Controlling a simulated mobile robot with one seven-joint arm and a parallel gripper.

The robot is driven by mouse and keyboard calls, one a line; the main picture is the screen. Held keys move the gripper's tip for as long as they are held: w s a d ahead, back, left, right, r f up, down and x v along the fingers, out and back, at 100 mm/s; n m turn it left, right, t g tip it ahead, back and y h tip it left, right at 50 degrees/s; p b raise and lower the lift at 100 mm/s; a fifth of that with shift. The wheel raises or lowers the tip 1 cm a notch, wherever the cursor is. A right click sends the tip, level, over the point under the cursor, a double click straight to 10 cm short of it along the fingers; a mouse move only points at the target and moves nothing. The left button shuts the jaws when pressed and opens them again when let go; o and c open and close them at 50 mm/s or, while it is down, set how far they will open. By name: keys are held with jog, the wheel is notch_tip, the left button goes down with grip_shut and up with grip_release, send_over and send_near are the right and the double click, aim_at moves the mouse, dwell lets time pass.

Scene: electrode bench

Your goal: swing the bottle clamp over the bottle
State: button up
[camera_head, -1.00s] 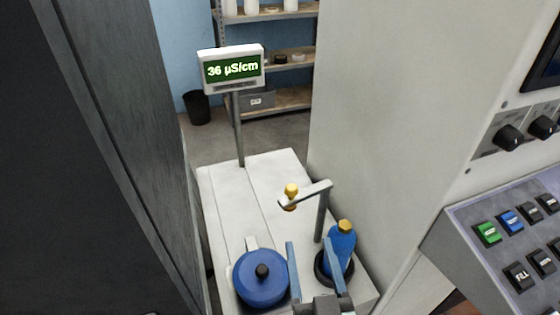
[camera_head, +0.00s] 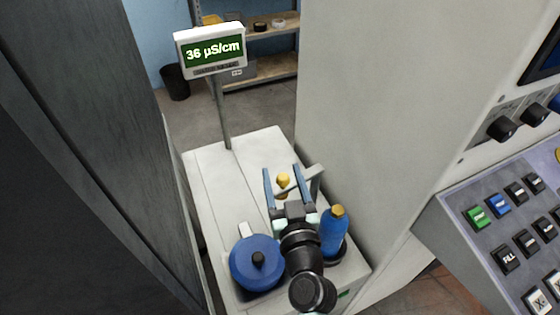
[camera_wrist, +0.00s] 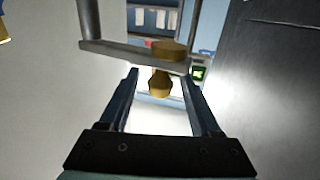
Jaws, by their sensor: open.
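The bottle clamp is a grey post with a flat grey arm (camera_head: 314,174) and a yellow knob (camera_head: 283,180) at the arm's end. The blue bottle (camera_head: 332,232) with a yellow cap stands upright in a dark round holder to the right of my gripper; the clamp's arm end is not over it. My gripper (camera_head: 281,168) is open, its blue fingers on either side of the knob in the picture. In the wrist view the knob (camera_wrist: 159,84) and clamp arm (camera_wrist: 118,51) show between and above the fingertips (camera_wrist: 160,71); contact cannot be told.
A blue lidded pot (camera_head: 256,265) stands left of my wrist. A meter display (camera_head: 210,50) reading 36 µS/cm rises on a pole at the bench's back. A tall pale cabinet wall (camera_head: 370,110) bounds the right, a dark panel (camera_head: 80,130) the left. The bench's back left (camera_head: 205,170) is clear.

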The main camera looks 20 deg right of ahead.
jog(key=shift+w+d, duration=0.15)
jog(key=shift+w, duration=0.55)
jog(key=shift+w+d, duration=0.1)
jog(key=shift+w, duration=0.55)
grip_shut()
dwell(0.5)
